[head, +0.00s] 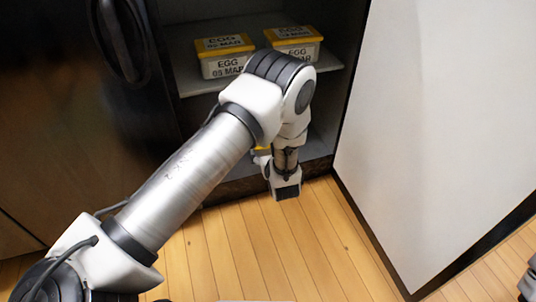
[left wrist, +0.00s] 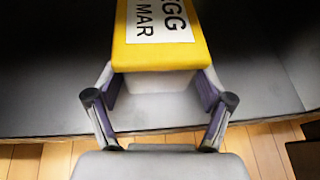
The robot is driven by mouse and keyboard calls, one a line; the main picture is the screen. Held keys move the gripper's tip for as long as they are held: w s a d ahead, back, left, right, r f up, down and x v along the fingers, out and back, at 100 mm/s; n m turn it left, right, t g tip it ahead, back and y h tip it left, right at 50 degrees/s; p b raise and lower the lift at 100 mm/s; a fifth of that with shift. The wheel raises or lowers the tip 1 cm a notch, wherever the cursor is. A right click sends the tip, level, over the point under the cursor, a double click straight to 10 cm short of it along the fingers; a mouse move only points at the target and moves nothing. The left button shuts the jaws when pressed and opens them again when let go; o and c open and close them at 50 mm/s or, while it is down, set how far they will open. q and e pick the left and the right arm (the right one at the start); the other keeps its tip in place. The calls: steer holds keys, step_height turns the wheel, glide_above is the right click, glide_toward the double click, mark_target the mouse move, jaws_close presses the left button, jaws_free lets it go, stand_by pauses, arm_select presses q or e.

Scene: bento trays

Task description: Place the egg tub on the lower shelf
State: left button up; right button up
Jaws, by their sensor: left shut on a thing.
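The egg tub (left wrist: 165,55) has a yellow lid with a white "EGG MAR" label and a white side. It sits between the fingers of my left gripper (left wrist: 160,90), which is shut on it. The tub is over the grey lower shelf (left wrist: 45,95); I cannot tell whether it touches the surface. In the head view only a sliver of yellow lid (head: 262,150) shows behind my left wrist, at the lower shelf's front. My arm hides most of the tub there.
Two more egg tubs with yellow lids, a left one (head: 224,56) and a right one (head: 295,42), stand on the upper shelf (head: 190,80). A dark door with a handle (head: 122,40) is at left. A white door panel (head: 430,110) stands open at right.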

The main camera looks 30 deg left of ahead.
arm_select(q)
steer(key=o, duration=1.7)
steer(key=shift+c, duration=0.2)
steer(key=shift+r, duration=0.15)
arm_select(e)
steer(key=shift+r, duration=0.1)
arm_select(q)
steer(key=p+v, duration=0.7)
steer(key=v, duration=0.5)
steer(key=shift+p, duration=0.35)
arm_select(e)
step_height(320, 180, up, 8)
steer(key=s, duration=0.2)
steer(key=shift+s+g, duration=0.2)
steer(key=shift+g, duration=0.1)
steer(key=shift+a, duration=0.1)
